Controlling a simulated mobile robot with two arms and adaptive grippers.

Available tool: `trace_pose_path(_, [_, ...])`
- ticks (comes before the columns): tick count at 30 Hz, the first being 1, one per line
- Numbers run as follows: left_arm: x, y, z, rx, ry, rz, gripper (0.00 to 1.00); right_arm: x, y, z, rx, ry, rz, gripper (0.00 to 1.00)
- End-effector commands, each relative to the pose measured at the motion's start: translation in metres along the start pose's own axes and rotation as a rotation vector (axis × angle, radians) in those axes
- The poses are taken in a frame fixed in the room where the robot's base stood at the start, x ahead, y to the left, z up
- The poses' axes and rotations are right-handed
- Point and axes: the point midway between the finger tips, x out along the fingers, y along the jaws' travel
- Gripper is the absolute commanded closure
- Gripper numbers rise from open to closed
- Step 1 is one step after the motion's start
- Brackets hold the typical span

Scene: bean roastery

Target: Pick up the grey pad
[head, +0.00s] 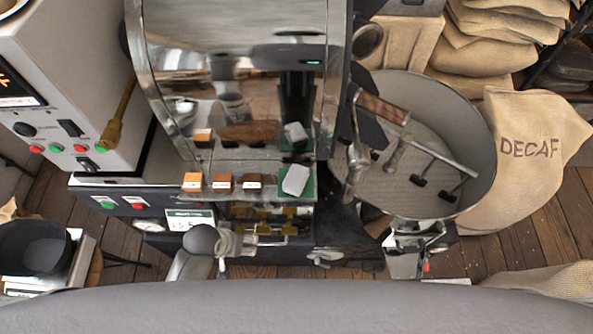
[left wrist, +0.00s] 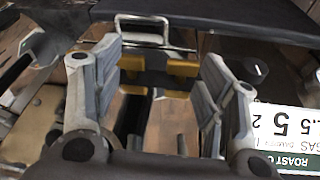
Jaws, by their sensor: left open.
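The grey pad (head: 295,180) is a light grey, rounded block. It lies tilted on a small green mat (head: 307,190), at the right end of a row of small blocks on the roaster's front ledge. My left gripper (head: 238,243) is below and left of the pad in the head view, apart from it, near the roaster's lower front. In the left wrist view my left gripper (left wrist: 162,60) is open, with nothing between its fingers. The pad does not show in the left wrist view. My right gripper is not seen.
Small orange and brown blocks (head: 222,182) sit left of the pad. The shiny roaster front (head: 235,80) rises behind the ledge and mirrors them. A metal handle (left wrist: 142,28) and gold brackets show ahead in the left wrist view. A round cooling tray (head: 440,95) stands at right.

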Motion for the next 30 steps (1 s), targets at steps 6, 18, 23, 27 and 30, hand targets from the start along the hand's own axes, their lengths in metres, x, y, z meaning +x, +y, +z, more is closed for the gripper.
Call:
trace_pose_path(6, [-0.095, 0.017, -0.034, 0.012, 0.042, 0.027, 0.35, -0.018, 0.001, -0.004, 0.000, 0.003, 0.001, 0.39])
trace_pose_path(18, [-0.196, 0.076, -0.082, 0.061, 0.097, 0.167, 0.35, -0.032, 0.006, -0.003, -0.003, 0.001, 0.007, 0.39])
trace_pose_path(23, [-0.201, 0.112, -0.106, 0.096, 0.092, 0.248, 0.35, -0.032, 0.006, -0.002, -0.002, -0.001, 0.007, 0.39])
trace_pose_path(27, [-0.208, 0.146, -0.126, 0.144, 0.067, 0.312, 0.35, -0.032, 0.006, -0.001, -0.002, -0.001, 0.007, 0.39])
trace_pose_path(30, [-0.214, 0.169, -0.139, 0.190, 0.030, 0.340, 0.35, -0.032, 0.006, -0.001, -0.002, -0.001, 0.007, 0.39])
